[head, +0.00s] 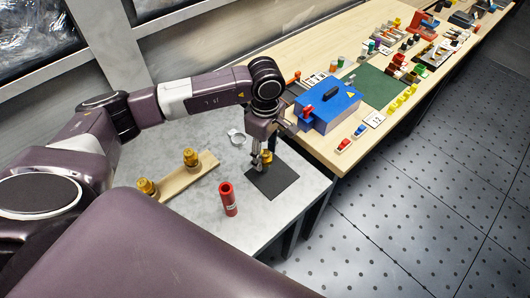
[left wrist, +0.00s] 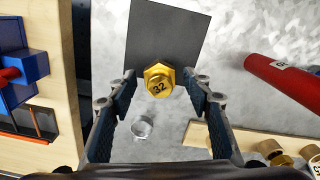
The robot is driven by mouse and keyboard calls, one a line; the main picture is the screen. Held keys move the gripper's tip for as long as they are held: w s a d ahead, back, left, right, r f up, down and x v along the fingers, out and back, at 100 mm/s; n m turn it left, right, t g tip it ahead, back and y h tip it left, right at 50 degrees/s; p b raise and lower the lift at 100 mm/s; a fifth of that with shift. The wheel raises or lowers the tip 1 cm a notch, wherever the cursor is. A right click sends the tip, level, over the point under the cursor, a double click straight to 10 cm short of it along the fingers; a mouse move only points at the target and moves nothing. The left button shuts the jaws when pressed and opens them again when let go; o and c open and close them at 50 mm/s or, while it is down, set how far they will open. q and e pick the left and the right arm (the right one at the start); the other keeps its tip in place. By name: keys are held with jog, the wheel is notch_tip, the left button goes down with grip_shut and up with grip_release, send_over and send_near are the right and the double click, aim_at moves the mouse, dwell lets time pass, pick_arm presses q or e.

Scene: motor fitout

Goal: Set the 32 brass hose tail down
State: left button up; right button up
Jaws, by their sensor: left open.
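The 32 brass hose tail (left wrist: 159,82) shows its hex top with "32" in the left wrist view. It stands between the two open fingers of my left gripper (left wrist: 160,88), with a gap on both sides. In the head view the hose tail (head: 266,157) is at the far end of the dark mat (head: 272,183) on the grey table. My left gripper (head: 262,158) reaches down around it from above. The foot of the hose tail is hard to see, so I cannot tell whether it is fully on the mat. My right gripper is not in view.
A wooden board (head: 180,178) holds two brass fittings, and a clear ring-like part (head: 237,137) lies behind. A blue box (head: 328,104) stands on the wooden bench at right. The front part of the mat is clear.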

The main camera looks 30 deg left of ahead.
pick_arm(q)
jog(key=shift+r, duration=0.35)
notch_tip(320, 180, up, 12)
jog(key=b, duration=0.3)
jog(key=shift+f+b, duration=0.15)
jog(key=shift+b, duration=0.15)
jog(key=shift+d+f, duration=0.1)
